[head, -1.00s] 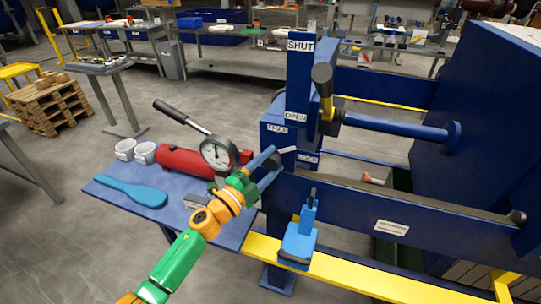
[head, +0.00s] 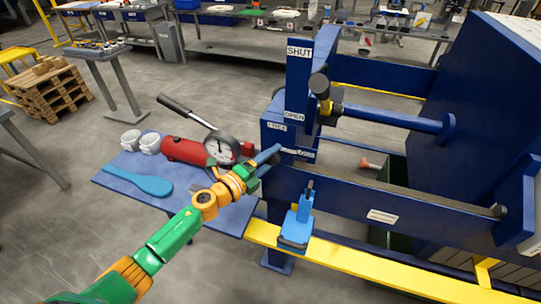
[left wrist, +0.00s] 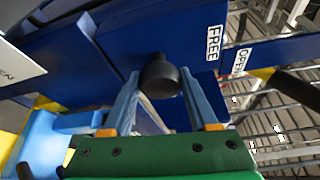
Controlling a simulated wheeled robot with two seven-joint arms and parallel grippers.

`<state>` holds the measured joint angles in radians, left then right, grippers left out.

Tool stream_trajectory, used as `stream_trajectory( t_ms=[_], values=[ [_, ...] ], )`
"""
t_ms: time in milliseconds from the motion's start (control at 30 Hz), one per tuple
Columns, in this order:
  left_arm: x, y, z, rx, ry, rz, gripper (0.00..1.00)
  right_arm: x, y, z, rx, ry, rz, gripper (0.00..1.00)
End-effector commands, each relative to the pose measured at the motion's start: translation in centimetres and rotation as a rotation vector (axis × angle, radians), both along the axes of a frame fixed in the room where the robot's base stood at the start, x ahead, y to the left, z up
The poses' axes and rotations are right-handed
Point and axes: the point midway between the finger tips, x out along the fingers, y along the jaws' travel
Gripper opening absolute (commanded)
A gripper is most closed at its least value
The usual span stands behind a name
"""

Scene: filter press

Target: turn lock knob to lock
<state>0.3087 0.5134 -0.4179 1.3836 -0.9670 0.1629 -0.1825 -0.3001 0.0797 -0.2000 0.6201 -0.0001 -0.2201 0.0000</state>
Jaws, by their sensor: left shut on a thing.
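The lock knob (left wrist: 160,76) is a round black knob on the blue press post, seen between my two blue fingers in the left wrist view. My left gripper (head: 272,162) is shut on it. In the head view the fingers largely hide the knob. A FREE label (head: 277,127) is above the gripper on the post, and a LOCK label (head: 305,154) is just to its right. The FREE label also shows in the left wrist view (left wrist: 215,42). A pale strip lies between the fingers and the LOCK label; I cannot tell the knob's exact angle. My right gripper is out of view.
A black-ended lever (head: 320,87) stands right of the SHUT and OPEN labels. A light blue fixture (head: 297,230) is on the beam below. The blue side table (head: 215,216) holds a red pump with gauge (head: 187,150), a blue paddle (head: 150,185) and white cups.

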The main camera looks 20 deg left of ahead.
Motion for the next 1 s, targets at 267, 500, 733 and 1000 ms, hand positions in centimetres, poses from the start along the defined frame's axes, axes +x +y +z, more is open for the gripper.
stream_trajectory(
  t_ms=[267, 500, 733, 1000],
  values=[
    [0.1, 0.1, 0.2, 0.008, -0.005, 0.003, 0.04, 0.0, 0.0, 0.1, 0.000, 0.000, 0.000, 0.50],
    [0.1, 0.1, 0.2, 0.008, -0.005, 0.003, 0.83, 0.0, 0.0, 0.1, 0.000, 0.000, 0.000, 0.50],
    [0.0, 0.1, 0.1, 0.006, -0.003, 0.002, 0.89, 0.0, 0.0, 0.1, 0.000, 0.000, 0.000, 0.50],
    [-2.4, 1.1, 0.1, 0.010, 0.000, -0.001, 0.89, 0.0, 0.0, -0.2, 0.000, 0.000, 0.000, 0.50]
  ],
)
